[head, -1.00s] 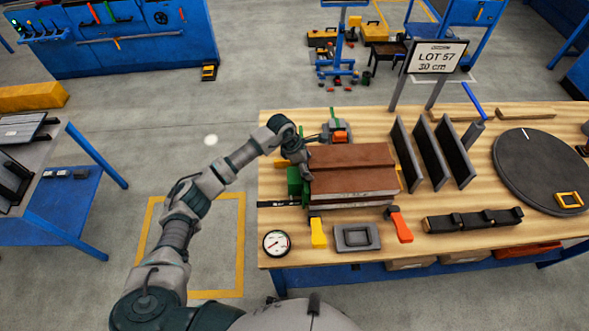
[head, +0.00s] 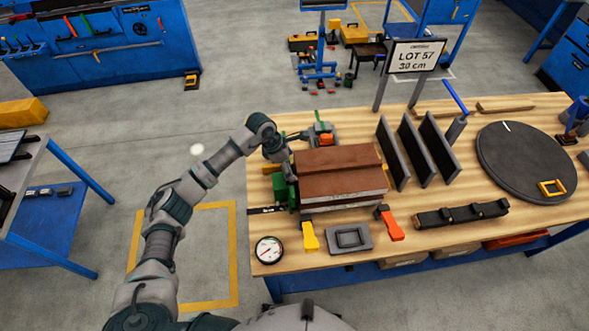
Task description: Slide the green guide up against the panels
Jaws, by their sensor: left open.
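The green guide (head: 279,188) stands on the workbench at the left end of the panels (head: 342,185). The panels are a stack with a brown top and a pale, layered front edge. The guide looks very close to the stack's left side; I cannot tell whether they touch. My left gripper (head: 287,168) is open, just above and behind the guide at the stack's left rear corner. Its fingertips are small and partly hidden. My right gripper is not in view.
A dial gauge (head: 269,250), a yellow-handled clamp (head: 310,237), a grey frame (head: 348,237) and an orange-handled clamp (head: 391,226) lie along the front. Upright dark plates (head: 417,149) and a black turntable (head: 527,160) stand right. An orange tool (head: 323,129) sits behind the stack.

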